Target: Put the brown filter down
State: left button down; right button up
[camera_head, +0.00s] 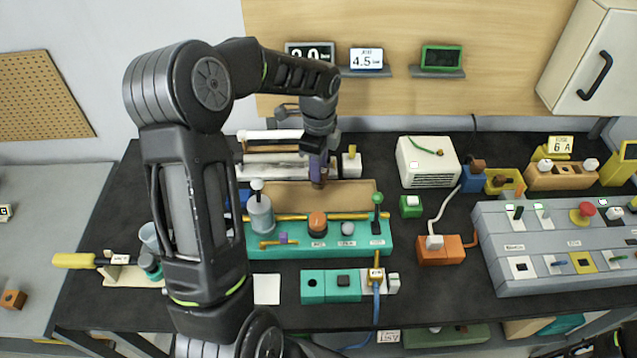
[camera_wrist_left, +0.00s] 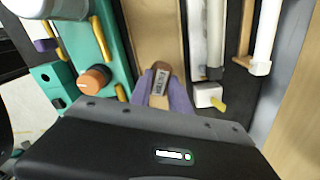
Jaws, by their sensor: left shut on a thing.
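The brown filter (camera_wrist_left: 160,84) is a small brown piece with a pale printed label. It shows between the purple fingers of my left gripper (camera_wrist_left: 165,92) in the left wrist view. The gripper is shut on it. In the head view my left gripper (camera_head: 318,178) points down over a flat brown tray (camera_head: 352,194) behind the teal station (camera_head: 340,240). The filter is mostly hidden by the fingers there. I cannot tell whether it touches the tray. The tray also shows in the wrist view (camera_wrist_left: 158,30). My right gripper is not in view.
White rolls (camera_head: 275,160) lie behind the tray, with a small white block (camera_head: 351,163) to its right. A white vented box (camera_head: 427,165) stands further right.

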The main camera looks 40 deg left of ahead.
pick_arm(q)
jog(key=shift+f, duration=0.2)
notch_tip(320, 180, down, 5)
jog(key=b, duration=0.3)
jog(key=shift+f, duration=0.15)
jog(key=c, duration=1.2)
grip_release()
jog(key=shift+c, duration=0.2)
